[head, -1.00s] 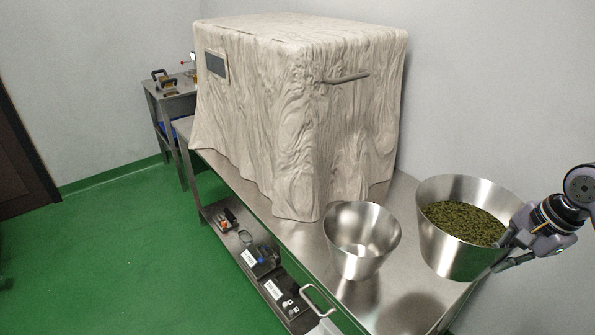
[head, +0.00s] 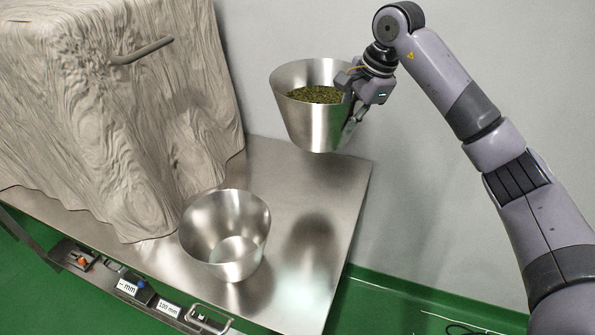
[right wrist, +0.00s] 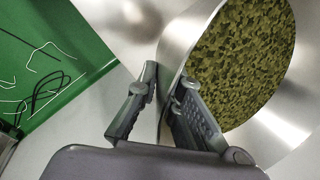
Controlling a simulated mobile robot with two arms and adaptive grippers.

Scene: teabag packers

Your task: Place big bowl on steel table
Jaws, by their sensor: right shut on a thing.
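The big steel bowl (head: 311,118) holds green tea leaves (head: 316,94) and hangs in the air above the far right part of the steel table (head: 285,172). My right gripper (head: 352,112) is shut on the bowl's right wall. In the right wrist view its fingers (right wrist: 160,105) clamp the wall of the bowl (right wrist: 262,138), one inside and one outside, with the leaves (right wrist: 240,60) beside them. The bowl is close to upright, and its shadow falls on the table. My left gripper is not in view.
An empty steel bowl (head: 226,236) stands on the table, left of the shadow. A large draped block (head: 120,110) fills the table's left part. A lower shelf holds labelled boxes (head: 135,289). The table's right area is bare. Loose cables (right wrist: 45,78) lie on the green floor.

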